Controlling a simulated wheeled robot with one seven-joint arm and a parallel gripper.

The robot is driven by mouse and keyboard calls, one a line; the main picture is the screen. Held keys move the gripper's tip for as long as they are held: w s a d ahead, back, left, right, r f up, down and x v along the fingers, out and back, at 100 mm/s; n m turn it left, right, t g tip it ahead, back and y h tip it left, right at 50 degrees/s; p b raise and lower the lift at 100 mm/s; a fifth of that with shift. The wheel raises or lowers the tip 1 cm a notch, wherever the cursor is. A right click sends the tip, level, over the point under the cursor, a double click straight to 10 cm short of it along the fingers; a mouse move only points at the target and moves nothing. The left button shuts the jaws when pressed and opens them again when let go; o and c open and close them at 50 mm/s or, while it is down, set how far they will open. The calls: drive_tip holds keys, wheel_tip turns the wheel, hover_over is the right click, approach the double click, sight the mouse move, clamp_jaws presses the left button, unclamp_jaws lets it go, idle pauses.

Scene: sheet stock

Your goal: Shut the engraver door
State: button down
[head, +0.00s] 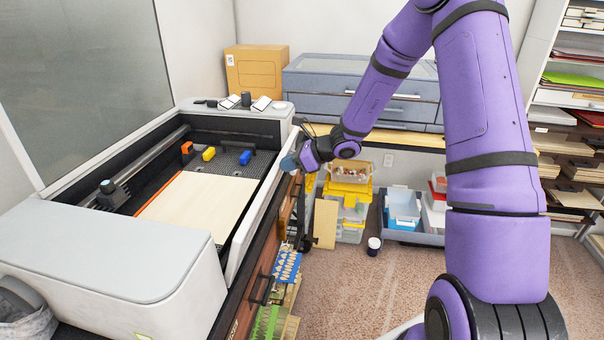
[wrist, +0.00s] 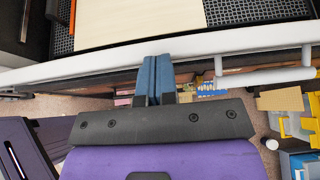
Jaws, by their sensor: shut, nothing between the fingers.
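The engraver (head: 130,262) is a white machine on the left, its top open over a dark perforated bed. A large grey panel in a white frame (head: 85,80) stands upright along its far side and looks like the raised door. A white front rim (head: 262,215) runs along the near side; in the wrist view this rim (wrist: 90,55) crosses the picture, with a white handle-like bar (wrist: 265,76) at right. My gripper (head: 288,163) is shut and empty, its blue fingers (wrist: 154,80) at the rim's outer side. I cannot tell whether they touch it.
A pale sheet (head: 195,207) and small coloured blocks (head: 209,154) lie on the bed. A cardboard box (head: 255,72) and grey drawer unit (head: 360,85) stand behind. Bins (head: 348,200) sit under the bench. Carpeted floor (head: 385,285) is open in front.

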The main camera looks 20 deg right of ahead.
sight(276, 164)
drive_tip(key=w+a, duration=0.1)
drive_tip(key=w+a+r+g+h, duration=0.1)
drive_tip(key=a, duration=0.1)
drive_tip(key=shift+h, duration=0.3)
drive_tip(key=shift+w+a+r, duration=0.25)
drive_tip(key=shift+w+a, duration=0.45)
drive_tip(key=shift+a, duration=0.15)
drive_tip(key=shift+d, duration=0.1)
